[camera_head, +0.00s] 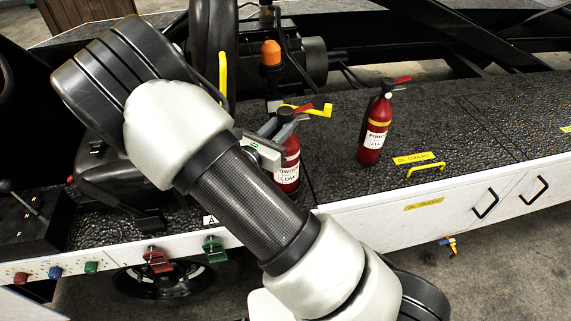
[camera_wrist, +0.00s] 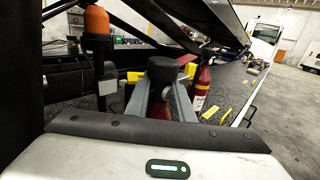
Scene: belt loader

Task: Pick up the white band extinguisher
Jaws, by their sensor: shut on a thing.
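The white band extinguisher (camera_head: 289,173) is a red cylinder with a white label, standing upright on the dark deck, partly hidden behind my arm in the head view. My gripper (camera_head: 284,124) is at its top and shut on it near the neck, below the handle. In the wrist view the two grey fingers of my gripper (camera_wrist: 162,100) lie on either side of the dark top piece, with a little red body showing between them. I cannot tell whether its base touches the deck.
A second red extinguisher (camera_head: 374,132) with a yellow band stands upright to the right. An orange beacon (camera_head: 271,54) stands just behind. A yellow handle (camera_head: 426,167) is on the deck's front edge. The deck to the right is mostly clear.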

